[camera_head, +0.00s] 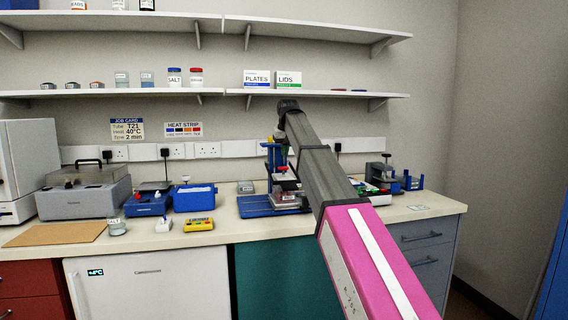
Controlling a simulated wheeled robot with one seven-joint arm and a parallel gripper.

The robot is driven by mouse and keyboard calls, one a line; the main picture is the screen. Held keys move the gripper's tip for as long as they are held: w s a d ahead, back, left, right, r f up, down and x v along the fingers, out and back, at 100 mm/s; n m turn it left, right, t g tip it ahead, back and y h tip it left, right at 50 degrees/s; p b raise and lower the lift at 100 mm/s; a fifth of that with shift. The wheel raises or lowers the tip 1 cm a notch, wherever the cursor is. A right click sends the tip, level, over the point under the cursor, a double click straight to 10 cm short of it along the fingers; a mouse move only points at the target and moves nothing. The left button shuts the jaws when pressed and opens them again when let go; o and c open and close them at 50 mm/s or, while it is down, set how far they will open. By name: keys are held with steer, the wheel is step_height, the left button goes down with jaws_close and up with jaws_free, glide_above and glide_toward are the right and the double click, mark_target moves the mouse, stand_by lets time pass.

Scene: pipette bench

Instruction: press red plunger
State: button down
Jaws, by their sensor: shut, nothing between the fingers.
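A small red plunger (282,168) tops a pale and grey unit that stands on a blue base (258,208) in the middle of the bench. A blue upright post rises just behind and left of it. My arm reaches in from the lower right and bends down at its far end. My gripper (281,143) is small in the picture, pointing down just above the red plunger, shut and empty. Its fingertips are hard to make out against the blue post, and I cannot tell whether they touch the plunger. My arm hides the bench just right of the unit.
The grey lidded machine (84,194), blue box (194,197) and yellow block (198,224) stand to the left. Another blue and dark device (385,177) stands to the right of my arm. Shelves (318,92) run above. The front right bench top is mostly clear.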

steer(key=v, duration=0.7)
stand_by(0.4)
steer(key=shift+s, duration=0.1)
